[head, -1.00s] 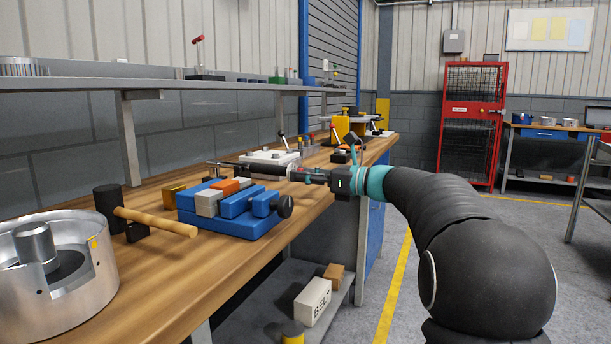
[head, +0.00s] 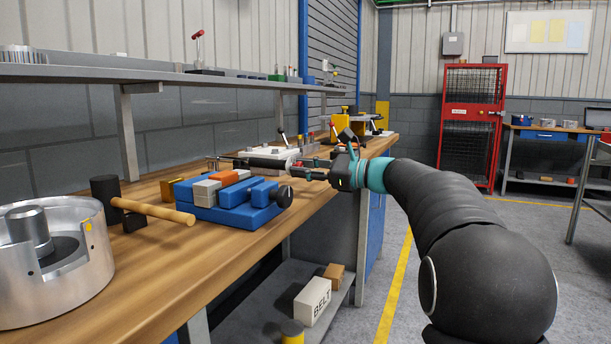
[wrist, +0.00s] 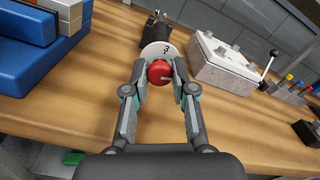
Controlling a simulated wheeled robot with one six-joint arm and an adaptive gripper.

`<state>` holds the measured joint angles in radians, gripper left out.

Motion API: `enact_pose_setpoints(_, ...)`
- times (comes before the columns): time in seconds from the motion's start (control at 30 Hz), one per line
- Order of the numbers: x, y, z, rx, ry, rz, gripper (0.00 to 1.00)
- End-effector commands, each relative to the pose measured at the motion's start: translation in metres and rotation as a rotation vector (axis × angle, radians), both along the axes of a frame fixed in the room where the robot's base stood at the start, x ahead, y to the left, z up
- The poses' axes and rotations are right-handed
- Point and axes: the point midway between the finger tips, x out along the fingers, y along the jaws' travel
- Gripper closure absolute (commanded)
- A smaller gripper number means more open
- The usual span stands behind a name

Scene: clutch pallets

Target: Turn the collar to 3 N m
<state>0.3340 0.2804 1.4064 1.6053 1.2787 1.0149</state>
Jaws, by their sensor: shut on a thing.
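In the wrist view a round red collar (wrist: 159,73) with a short white line on its face sits in front of a white disc (wrist: 151,49). A dark mark on the disc looks like a 3. A black tool body (wrist: 157,29) lies behind the disc, and it shows as a dark horizontal cylinder (head: 264,162) in the head view. My gripper (wrist: 160,76) is shut on the red collar, with one finger on each side. The gripper (head: 304,170) in the head view is at the tool's right end. The collar's sides are partly hidden by the fingers.
A blue vice (head: 235,212) and a wooden-handled hammer (head: 160,210) lie left on the wooden bench. A white box with a lever (wrist: 222,64) stands right of the tool in the wrist view. A large metal drum (head: 75,285) stands at the near left.

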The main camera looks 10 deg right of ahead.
Motion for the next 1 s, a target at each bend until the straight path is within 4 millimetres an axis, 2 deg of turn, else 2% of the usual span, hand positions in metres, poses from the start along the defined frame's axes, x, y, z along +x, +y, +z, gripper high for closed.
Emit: enact_pose_setpoints(1.0,0.0001,-0.0005,-0.0018,-0.565,-0.78,0.0,1.0)
